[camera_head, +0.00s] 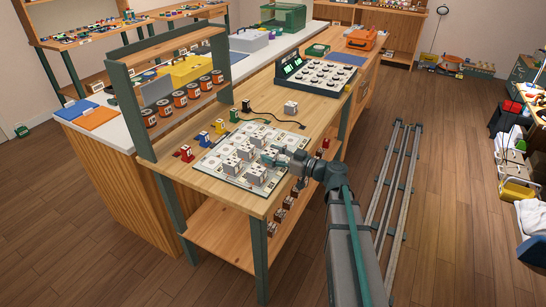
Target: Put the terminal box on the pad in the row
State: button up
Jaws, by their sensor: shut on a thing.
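A pale board (207,164) with pads lies on the front of the wooden table. Several small whitish boxes, which look like terminal boxes, stand on it in rows; one is near its front edge (256,174). My gripper (270,158) reaches in from the right, low over the board's right part. It is shut on a whitish terminal box, largely hidden by the fingers and hard to tell from its neighbours. Whether this box touches the board cannot be told. Another similar box (290,107) stands apart on the table behind the board.
A shelf (180,108) with orange cans rises at left. A dark-framed panel with knobs (318,75) stands further back. Bare table lies right of the cable.

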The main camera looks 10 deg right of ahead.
jog(key=shift+f, duration=0.5)
jog(key=shift+f+b, duration=0.2)
jog(key=shift+b, duration=0.15)
jog(key=o, duration=1.2)
jog(key=shift+r, duration=0.2)
